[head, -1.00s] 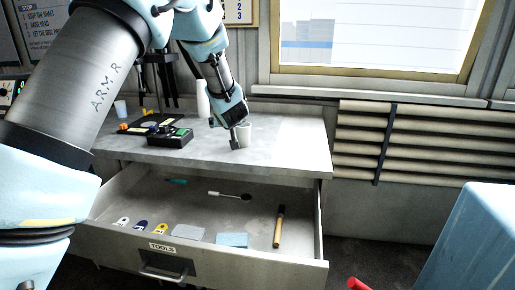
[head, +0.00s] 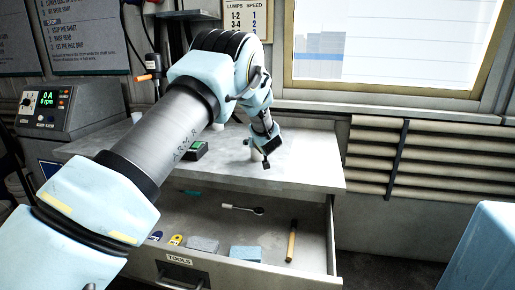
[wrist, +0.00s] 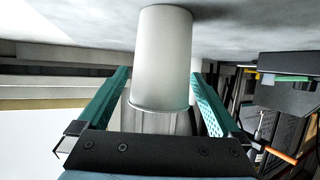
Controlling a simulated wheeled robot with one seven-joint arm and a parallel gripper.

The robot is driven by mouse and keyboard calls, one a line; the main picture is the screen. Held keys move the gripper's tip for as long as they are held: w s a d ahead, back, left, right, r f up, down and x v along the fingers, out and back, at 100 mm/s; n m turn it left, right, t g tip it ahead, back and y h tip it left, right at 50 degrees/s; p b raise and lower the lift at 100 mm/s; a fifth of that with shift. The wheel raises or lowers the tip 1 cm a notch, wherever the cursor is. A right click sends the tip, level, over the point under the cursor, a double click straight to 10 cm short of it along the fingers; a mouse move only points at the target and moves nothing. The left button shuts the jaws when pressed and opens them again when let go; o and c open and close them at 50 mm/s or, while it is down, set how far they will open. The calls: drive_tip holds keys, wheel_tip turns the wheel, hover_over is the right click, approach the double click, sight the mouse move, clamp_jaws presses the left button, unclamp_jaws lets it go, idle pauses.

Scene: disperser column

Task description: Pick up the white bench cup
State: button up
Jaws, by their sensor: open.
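The white bench cup (head: 255,154) stands on the bench top, partly hidden by my gripper (head: 262,160) in the head view. In the wrist view the cup (wrist: 164,55) is a plain pale cylinder, seen upside down, with its base on the bench at the top of the picture. The two green fingers of my gripper (wrist: 160,75) are open, one on each side of the cup. Gaps show between the fingers and the cup wall, and I cannot see any contact.
The open tools drawer (head: 180,260) juts out below the bench top (head: 310,165). It holds a blue block (head: 245,253), a wooden-handled tool (head: 292,241) and a ladle-like tool (head: 242,209). A control box (head: 70,105) stands at the left. The bench right of the cup is clear.

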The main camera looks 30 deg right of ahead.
drive_tip(key=shift+x, duration=0.8)
drive_tip(key=shift+r, duration=0.1)
drive_tip(key=c, duration=1.4)
drive_tip(key=shift+c, duration=0.2)
